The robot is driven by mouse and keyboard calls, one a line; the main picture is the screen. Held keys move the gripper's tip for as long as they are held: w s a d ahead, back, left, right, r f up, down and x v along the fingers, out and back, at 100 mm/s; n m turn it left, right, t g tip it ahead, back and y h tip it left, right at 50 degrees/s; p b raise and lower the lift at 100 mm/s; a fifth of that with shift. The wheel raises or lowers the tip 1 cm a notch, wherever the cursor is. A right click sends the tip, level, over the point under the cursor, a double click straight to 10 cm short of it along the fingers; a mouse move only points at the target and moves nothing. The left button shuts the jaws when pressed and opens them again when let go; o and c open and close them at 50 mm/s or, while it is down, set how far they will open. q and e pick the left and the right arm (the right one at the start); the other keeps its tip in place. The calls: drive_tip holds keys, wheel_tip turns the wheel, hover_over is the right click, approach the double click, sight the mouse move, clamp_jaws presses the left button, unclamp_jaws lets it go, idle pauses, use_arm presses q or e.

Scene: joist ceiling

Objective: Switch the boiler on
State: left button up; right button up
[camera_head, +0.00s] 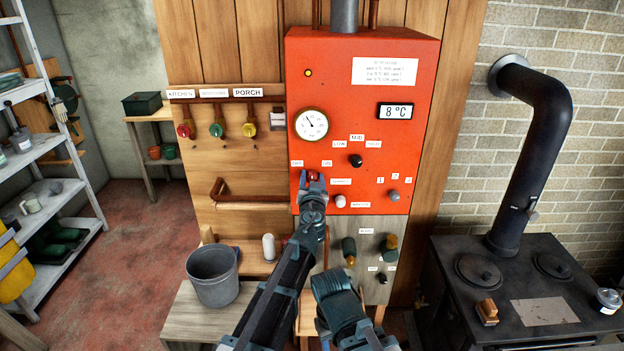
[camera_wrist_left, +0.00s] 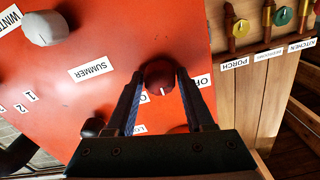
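The boiler (camera_head: 410,152) is a large red-orange box on the wall with knobs, a pressure dial (camera_head: 311,124) and a display (camera_head: 397,111) reading 8 °C. A small yellow-orange lamp (camera_head: 308,73) is at its upper left. The dark red knob (camera_wrist_left: 158,76) sits between the OFF label (camera_wrist_left: 204,82) and a partly hidden ON label. Its white mark lies between the labels. My left gripper (camera_head: 313,179) has its fingers either side of this knob, with no clear gap in the left wrist view. I cannot make out my right gripper's fingers.
A black knob (camera_head: 355,160), a white knob (camera_head: 340,201) and a grey knob (camera_head: 394,196) are close by on the panel. Coloured valves (camera_head: 216,130) hang left of the boiler. A black stove (camera_head: 520,285) stands right; a bucket (camera_head: 213,275) stands lower left.

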use_arm(q)
clamp_jaws()
drive_tip(key=shift+m, duration=0.4)
drive_tip(key=m, duration=0.8)
drive_tip(key=shift+d+f+m, duration=0.1)
drive_tip(key=shift+m, duration=0.2)
drive_tip(key=m, duration=0.4)
drive_tip(key=shift+f+m, duration=0.1)
drive_tip(key=shift+m, duration=2)
drive_tip(key=shift+s+m, duration=0.1)
drive_tip(key=shift+m, duration=0.2)
